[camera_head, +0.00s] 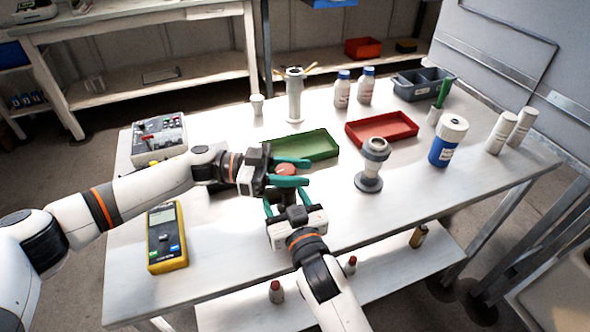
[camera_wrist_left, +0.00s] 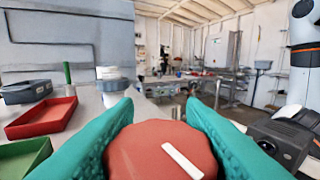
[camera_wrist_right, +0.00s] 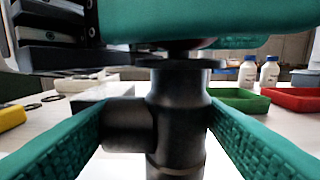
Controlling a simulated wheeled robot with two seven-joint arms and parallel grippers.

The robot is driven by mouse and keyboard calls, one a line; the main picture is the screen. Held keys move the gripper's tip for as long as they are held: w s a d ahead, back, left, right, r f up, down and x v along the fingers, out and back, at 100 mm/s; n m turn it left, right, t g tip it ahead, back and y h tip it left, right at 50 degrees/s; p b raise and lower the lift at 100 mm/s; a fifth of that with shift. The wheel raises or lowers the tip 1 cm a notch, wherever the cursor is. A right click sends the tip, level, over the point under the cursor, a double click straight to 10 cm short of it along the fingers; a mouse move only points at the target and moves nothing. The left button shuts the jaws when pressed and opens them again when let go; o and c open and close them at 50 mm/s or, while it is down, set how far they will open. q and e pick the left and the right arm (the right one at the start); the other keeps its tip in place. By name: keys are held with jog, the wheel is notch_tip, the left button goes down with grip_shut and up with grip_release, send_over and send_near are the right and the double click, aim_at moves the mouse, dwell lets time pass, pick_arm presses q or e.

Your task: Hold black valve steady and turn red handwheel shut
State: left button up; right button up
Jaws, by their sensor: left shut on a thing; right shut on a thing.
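The red handwheel (camera_head: 285,169) sits on top of the black valve near the middle of the table. My left gripper (camera_head: 300,172) is shut on the red handwheel from the left. In the left wrist view the handwheel (camera_wrist_left: 163,152) fills the space between the green fingers and bears a white bar mark, slanted down to the right. The black valve (camera_wrist_right: 178,115) stands upright in the right wrist view, with a side branch to the left. My right gripper (camera_head: 286,200) is shut on the valve body below the handwheel. The head view mostly hides the valve behind the grippers.
A green tray (camera_head: 312,146) lies just behind the grippers, and a red tray (camera_head: 381,130) lies further right. A grey flanged fitting (camera_head: 372,165) stands right of my grippers. A yellow meter (camera_head: 167,238) and a control box (camera_head: 158,140) are at the left.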

pick_arm(q)
jog(key=shift+s+m+g, duration=0.1)
jog(key=shift+m+g, duration=0.7)
jog(key=shift+g, duration=0.4)
jog(key=o, duration=1)
jog(key=shift+a, duration=0.1)
jog(key=v, duration=1.2)
jog(key=shift+r, duration=0.2)
